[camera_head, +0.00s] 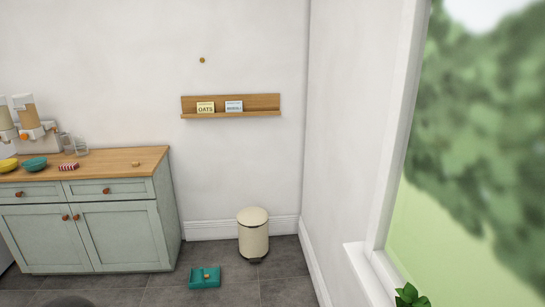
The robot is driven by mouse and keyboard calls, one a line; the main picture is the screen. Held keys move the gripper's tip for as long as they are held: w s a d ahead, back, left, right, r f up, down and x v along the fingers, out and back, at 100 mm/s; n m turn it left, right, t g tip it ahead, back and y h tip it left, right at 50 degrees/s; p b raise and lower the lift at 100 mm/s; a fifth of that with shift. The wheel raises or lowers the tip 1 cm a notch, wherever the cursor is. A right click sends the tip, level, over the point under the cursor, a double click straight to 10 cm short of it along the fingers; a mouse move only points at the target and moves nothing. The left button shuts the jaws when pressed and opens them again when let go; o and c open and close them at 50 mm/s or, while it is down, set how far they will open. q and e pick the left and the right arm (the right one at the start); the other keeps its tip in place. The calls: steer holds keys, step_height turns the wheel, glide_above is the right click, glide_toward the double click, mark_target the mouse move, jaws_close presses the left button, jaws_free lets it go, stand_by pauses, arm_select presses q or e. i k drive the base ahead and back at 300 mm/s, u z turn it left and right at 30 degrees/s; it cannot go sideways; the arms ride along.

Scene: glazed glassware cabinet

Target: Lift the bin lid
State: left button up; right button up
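A small cream pedal bin (253,238) stands upright on the floor near the room's corner. Its round lid (253,215) lies flat on top and looks closed. A dark pedal (255,260) shows at the foot of the bin. Neither of my grippers shows in the head view. What is inside the bin is hidden.
A teal dustpan-like tray (204,278) lies on the grey tiled floor left of the bin. A green cabinet (100,240) with a wooden top stands at the left. A window and a plant (410,296) are at the right. A wooden shelf (230,104) hangs above.

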mark_target(251, 216)
steer(key=u, duration=0.2)
steer(key=i, duration=3.5)
steer(key=u, duration=0.1)
